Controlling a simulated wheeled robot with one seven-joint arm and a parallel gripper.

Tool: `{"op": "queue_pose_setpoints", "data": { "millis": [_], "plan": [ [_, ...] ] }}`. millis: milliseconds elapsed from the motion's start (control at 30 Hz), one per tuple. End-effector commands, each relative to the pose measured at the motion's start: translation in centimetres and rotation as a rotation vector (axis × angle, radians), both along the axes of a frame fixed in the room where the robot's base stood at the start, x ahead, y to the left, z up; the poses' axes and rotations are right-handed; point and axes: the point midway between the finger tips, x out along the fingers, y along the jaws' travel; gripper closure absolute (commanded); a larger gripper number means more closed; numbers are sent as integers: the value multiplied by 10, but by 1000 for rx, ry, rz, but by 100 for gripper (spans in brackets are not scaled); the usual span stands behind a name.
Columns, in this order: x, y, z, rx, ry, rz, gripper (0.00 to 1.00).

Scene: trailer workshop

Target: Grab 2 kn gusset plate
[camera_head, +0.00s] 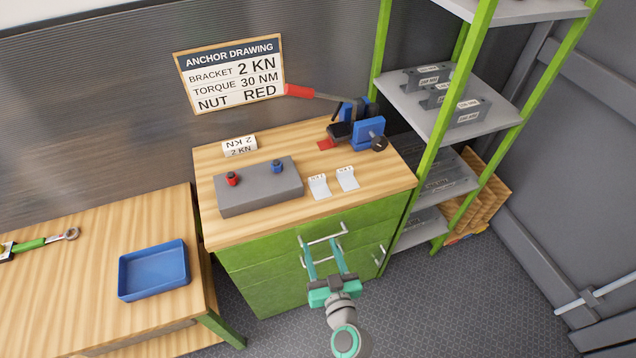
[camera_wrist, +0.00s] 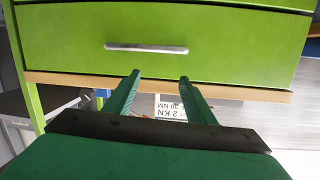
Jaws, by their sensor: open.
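A white angled plate (camera_head: 239,147) marked "2 KN" lies at the back left of the wooden top of the green cabinet (camera_head: 255,285). Two small white angled plates (camera_head: 318,187) (camera_head: 347,179) stand near the front edge; their marks are too small to read. My gripper (camera_head: 321,243) is open and empty, in front of the cabinet's drawers and apart from all plates. In the wrist view its two fingers (camera_wrist: 159,79) are spread before a green drawer with a silver handle (camera_wrist: 147,48). No plate is clearly seen there.
A grey block (camera_head: 260,190) with a red and a blue nut sits on the cabinet top, with a blue vise (camera_head: 368,130) at back right. Grey labelled brackets (camera_head: 465,110) lie on the right shelf. A blue tray (camera_head: 153,270) is on the left table. The wall sign (camera_head: 230,73) reads 2 KN.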

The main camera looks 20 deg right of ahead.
Motion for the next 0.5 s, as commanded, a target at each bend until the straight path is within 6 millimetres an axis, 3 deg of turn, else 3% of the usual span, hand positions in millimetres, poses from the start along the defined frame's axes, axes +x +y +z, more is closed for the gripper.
{"op": "queue_pose_setpoints", "data": {
  "millis": [33, 200, 500],
  "plan": [
    [15, -16, 14, -14, -33, 12, 50],
    [41, -44, 49, -59, -114, 67, 50],
    [63, -56, 69, -88, -160, 101, 50]
  ]
}}
